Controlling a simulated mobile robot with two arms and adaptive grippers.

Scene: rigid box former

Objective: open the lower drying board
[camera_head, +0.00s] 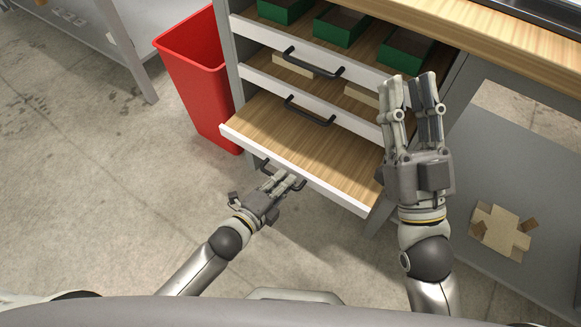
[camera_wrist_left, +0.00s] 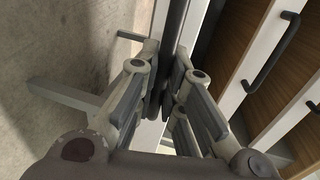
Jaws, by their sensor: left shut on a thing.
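The lower drying board (camera_head: 320,150) is the lowest wooden shelf with a white front edge in the cabinet. It stands out further than the boards above, and its surface looks bare. My left gripper (camera_head: 288,182) is shut on its dark handle (camera_head: 267,167), below the white front; the fingers hide most of the handle. In the left wrist view the fingers (camera_wrist_left: 168,95) close around the dark bar beside the white front edge. My right gripper (camera_head: 410,84) is raised in front of the cabinet's right side. Its fingers look parallel, apart and empty.
Two upper boards with black handles (camera_head: 313,64) (camera_head: 309,111) sit above; the top one carries green boxes (camera_head: 341,26). A red bin (camera_head: 190,65) stands left of the cabinet. A flat cardboard piece (camera_head: 500,231) lies at right. The floor in front is clear.

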